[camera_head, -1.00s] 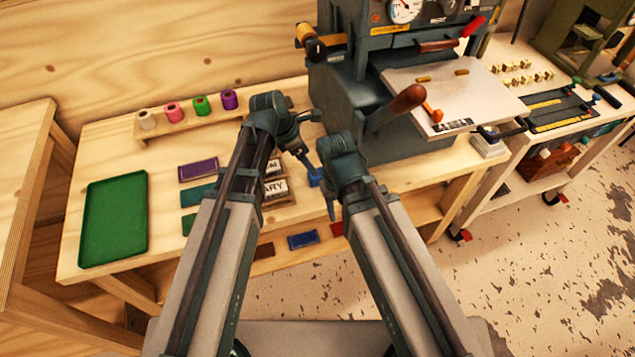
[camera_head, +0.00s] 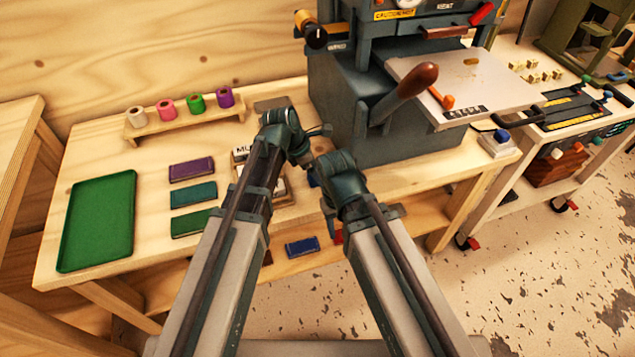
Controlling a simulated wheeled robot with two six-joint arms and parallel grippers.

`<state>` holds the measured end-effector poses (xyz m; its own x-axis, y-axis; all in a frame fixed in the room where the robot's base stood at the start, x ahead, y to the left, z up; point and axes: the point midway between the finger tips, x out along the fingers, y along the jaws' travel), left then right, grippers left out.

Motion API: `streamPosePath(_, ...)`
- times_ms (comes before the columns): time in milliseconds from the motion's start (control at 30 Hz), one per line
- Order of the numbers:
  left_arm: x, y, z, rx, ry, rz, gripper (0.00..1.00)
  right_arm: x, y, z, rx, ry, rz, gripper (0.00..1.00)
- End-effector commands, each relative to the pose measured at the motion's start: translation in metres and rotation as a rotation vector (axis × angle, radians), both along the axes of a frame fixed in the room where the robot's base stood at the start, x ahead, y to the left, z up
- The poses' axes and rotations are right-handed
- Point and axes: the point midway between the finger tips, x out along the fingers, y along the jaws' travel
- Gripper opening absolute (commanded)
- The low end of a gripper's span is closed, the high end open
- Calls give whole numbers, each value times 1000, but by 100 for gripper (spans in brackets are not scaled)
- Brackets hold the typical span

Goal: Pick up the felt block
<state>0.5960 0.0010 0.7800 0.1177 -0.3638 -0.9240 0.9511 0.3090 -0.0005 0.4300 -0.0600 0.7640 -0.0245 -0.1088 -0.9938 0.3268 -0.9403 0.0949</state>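No piece is clearly marked as the felt block. A flat grey piece (camera_head: 272,103) lies on the table at the right end of the roll rack, just beyond my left wrist; I cannot tell whether it is felt. My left gripper (camera_head: 308,155) is above the table in front of the press, partly hidden by its own wrist. My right gripper (camera_head: 325,212) points down near the table's front edge, mostly hidden behind its wrist. Whether either is open or shut does not show. Purple (camera_head: 192,169), teal (camera_head: 194,194) and green (camera_head: 194,222) flat blocks lie left of my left arm.
A green tray (camera_head: 97,222) is at the table's left end. A wooden rack (camera_head: 150,133) holds several coloured rolls. A press (camera_head: 365,110) with a wooden-knobbed lever (camera_head: 412,82) stands close right of my grippers. Lettered pieces (camera_head: 242,154) are partly behind my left arm. A blue block (camera_head: 302,245) lies below.

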Motion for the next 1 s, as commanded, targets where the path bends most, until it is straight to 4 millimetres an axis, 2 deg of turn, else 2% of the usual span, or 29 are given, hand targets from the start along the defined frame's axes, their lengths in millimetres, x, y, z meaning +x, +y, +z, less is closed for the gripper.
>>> streamPosePath(33, 1, -1, -5, 0, 0, 0, 91, 0, 0, -6, 0, 0, 0, 50)
streamPosePath(267, 1, -1, -3, 0, 0, 0, 91, 0, 0, -3, 0, 0, 0, 50)
streamPosePath(767, 1, -1, -3, 0, 0, 0, 1, 0, 0, -3, 0, 0, 0, 50)
streamPosePath(1000, 1, -1, -3, 0, -1, 0, 0, 0, 0, -3, 0, 0, 0, 50)
